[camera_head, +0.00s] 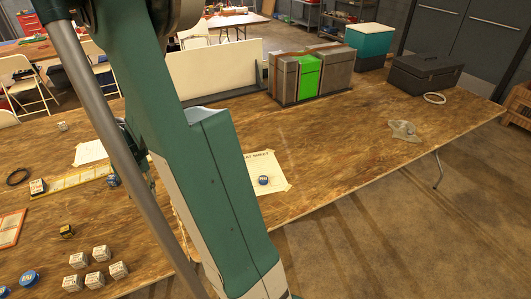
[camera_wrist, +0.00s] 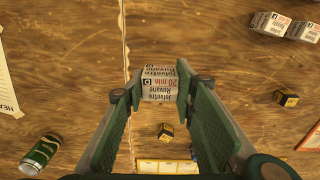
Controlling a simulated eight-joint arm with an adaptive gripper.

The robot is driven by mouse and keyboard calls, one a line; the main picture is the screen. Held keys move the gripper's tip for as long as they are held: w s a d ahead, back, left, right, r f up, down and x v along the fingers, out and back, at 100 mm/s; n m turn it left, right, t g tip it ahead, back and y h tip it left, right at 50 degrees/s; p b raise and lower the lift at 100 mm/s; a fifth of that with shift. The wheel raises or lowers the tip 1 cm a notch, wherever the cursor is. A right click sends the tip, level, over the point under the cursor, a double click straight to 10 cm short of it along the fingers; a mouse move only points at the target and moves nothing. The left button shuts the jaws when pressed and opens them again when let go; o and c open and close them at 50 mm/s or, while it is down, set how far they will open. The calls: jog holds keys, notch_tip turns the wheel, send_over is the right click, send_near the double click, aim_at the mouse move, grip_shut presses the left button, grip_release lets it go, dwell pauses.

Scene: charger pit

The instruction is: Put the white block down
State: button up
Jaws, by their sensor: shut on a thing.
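The white block (camera_wrist: 160,75) with printed text is between the two fingers of my gripper (camera_wrist: 160,90) in the wrist view. Both fingertips press on its sides, and the gripper is shut on it. The wooden table (camera_wrist: 75,70) is below; the gap between block and table cannot be judged. In the head view my green arm crosses the middle and hides most of the gripper and the held block.
Several similar white blocks (camera_head: 101,253) stand at the table's lower left. Bare wood surrounds the gripper.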

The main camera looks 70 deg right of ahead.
jog(key=s+d, duration=0.1)
jog(key=d, duration=2.5)
jog(key=shift+d+f+p, duration=0.25)
jog(key=shift+f+p, duration=0.1)
jog(key=shift+p, duration=0.1)
jog(key=shift+f+b, duration=0.65)
jog(key=shift+f, duration=2.5)
jog(key=shift+f+b, duration=0.35)
jog(key=shift+f, duration=1.5)
jog(key=shift+f, duration=0.15)
